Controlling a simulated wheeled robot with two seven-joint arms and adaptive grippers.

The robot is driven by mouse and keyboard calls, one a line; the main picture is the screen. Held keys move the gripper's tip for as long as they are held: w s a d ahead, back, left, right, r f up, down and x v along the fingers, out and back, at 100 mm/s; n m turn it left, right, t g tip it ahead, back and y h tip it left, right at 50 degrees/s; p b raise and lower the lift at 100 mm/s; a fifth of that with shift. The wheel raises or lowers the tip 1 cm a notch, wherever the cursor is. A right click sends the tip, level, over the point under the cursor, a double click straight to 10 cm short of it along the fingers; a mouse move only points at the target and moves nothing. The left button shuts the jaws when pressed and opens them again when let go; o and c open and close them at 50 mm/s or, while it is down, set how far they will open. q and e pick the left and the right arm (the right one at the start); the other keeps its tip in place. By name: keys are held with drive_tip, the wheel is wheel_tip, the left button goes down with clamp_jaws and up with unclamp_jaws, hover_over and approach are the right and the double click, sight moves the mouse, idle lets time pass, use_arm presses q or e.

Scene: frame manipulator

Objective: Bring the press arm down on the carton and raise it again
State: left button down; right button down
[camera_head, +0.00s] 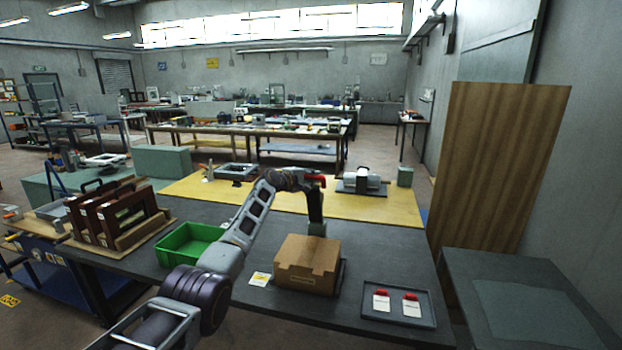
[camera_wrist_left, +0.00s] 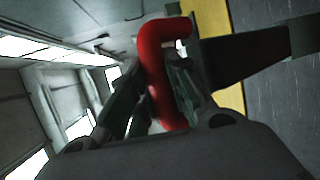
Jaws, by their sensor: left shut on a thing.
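The brown carton (camera_head: 307,262) sits upright on the dark table, near its front edge. The dark press post (camera_head: 316,212) rises just behind it. The red press handle (camera_head: 320,181) is at the top, above and behind the carton; the press arm is largely hidden by my gripper. My left gripper (camera_head: 309,180) is shut on the handle. In the left wrist view the bent red handle (camera_wrist_left: 160,85) passes between the two fingers, and a dark bar (camera_wrist_left: 245,58) runs off to the right. My right gripper is not in view.
A green bin (camera_head: 188,243) stands left of the carton beneath my left arm. A dark tray (camera_head: 398,316) with two white-and-red items lies to the right. Brown frames in a rack (camera_head: 118,215) stand at left. A grey machine (camera_head: 361,181) sits on the yellow mat behind.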

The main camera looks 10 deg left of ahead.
use_arm(q)
drive_tip(key=c, duration=1.3)
unclamp_jaws()
drive_tip(key=shift+r, duration=0.1)
drive_tip(key=shift+s+a, duration=0.15)
drive_tip(key=shift+s, duration=0.1)
drive_tip(key=shift+s+a, duration=0.2)
drive_tip(key=shift+s, duration=0.05)
drive_tip(key=shift+v, duration=5.45)
drive_tip(key=shift+d+r, duration=0.1)
